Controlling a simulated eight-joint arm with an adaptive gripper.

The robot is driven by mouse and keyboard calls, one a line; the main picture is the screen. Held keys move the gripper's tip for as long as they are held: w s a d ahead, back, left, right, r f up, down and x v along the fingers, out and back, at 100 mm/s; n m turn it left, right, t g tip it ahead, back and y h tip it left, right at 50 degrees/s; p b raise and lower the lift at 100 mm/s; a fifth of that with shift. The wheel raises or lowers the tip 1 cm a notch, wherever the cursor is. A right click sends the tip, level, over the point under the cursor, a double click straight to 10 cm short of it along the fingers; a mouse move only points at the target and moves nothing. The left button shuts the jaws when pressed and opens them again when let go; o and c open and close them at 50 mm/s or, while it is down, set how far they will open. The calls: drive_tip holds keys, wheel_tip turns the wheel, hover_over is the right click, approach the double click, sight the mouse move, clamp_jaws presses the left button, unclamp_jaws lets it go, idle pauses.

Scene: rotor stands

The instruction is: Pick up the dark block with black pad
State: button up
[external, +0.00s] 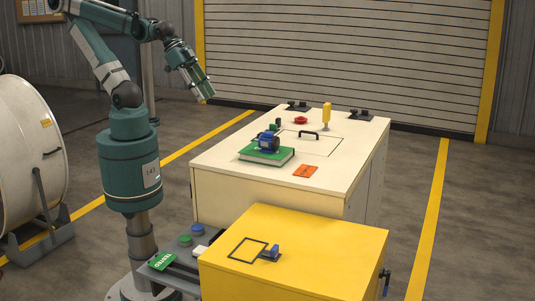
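My gripper (204,98) hangs in the air to the left of the cream cabinet, pointing down and right. It is apart from everything on the cabinet top. Its fingers are too small to show whether they are open or shut. I cannot tell for sure which thing is the dark block with black pad. Two small dark pieces sit at the back of the cream top, one at the back left (298,106) and one at the back right (361,115). A blue rounded piece (268,142) with dark parts rests on a green slab (265,155) at the left.
The cream cabinet (225,170) also bears a red ring (300,122), an upright yellow piece (326,115), a black handle (308,134) and an orange card (305,171). A lower yellow cabinet (330,250) in front bears a small blue-grey piece (271,252) beside a black square outline.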

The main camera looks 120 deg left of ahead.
drive_tip(key=w+a+n+g+y, duration=0.1)
drive_tip(key=w+a+n, duration=0.25)
drive_tip(key=a, duration=0.35)
drive_tip(key=w+a+n+g, duration=0.1)
drive_tip(key=w+a+n, duration=0.1)
drive_tip(key=w+a, duration=0.35)
drive_tip(key=n+g+h+p, duration=0.1)
drive_tip(key=n+g+p, duration=0.3)
drive_tip(key=n, duration=0.9)
hover_over(279, 119)
drive_tip(key=b, duration=0.2)
drive_tip(key=shift+g, duration=0.5)
drive_tip(key=f, duration=1.9)
drive_tip(key=shift+s+a+f, duration=0.15)
drive_tip(key=shift+s+a, duration=0.05)
drive_tip(key=shift+a, duration=0.05)
drive_tip(key=shift+s+a+f, duration=0.15)
drive_tip(key=shift+a+f, duration=0.05)
drive_tip(key=shift+f+p, duration=0.35)
drive_tip(key=shift+f, duration=0.95)
